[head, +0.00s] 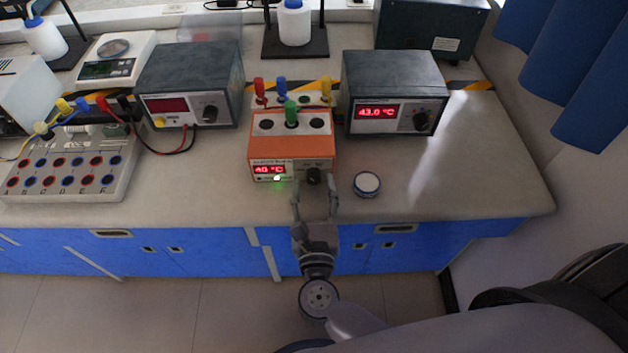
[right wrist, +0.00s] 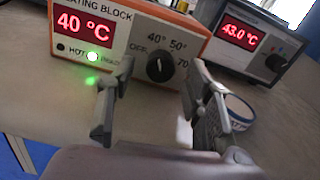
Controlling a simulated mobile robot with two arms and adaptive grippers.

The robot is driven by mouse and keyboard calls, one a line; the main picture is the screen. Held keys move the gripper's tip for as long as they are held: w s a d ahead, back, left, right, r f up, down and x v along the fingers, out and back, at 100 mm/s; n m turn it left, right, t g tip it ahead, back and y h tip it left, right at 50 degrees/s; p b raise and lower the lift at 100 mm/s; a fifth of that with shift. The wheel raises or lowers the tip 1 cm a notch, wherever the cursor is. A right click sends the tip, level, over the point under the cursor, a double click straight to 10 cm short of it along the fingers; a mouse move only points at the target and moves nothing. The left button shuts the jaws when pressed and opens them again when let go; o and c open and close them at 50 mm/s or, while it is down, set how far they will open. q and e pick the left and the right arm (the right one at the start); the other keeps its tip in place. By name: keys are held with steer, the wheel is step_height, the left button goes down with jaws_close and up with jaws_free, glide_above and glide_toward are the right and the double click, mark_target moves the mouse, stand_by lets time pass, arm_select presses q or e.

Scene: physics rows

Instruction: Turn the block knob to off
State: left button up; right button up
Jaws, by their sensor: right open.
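The orange heating block (head: 290,138) stands on the bench in the middle of the head view. Its red display reads 40 °C and a green lamp is lit. The block knob (right wrist: 160,68) is black and round, on the right of the block's front panel, with marks OFF, 40°, 50° and 70 around it. Its white pointer line is near upright, toward 40°. It also shows in the head view (head: 314,176). My right gripper (head: 315,192) is open in front of the knob; in the right wrist view its fingers (right wrist: 160,80) stand either side, apart from it. My left gripper is not in view.
A grey unit reading 43.0 °C (head: 393,75) stands right of the block, with its own knob. A small round white-and-blue container (head: 367,183) sits close right of my gripper. A power supply (head: 190,83) stands left. The bench at right is clear.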

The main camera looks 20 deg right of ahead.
steer(key=shift+w+d, duration=0.2)
steer(key=shift+w, duration=0.4)
steer(key=shift+c, duration=0.5)
jaws_close()
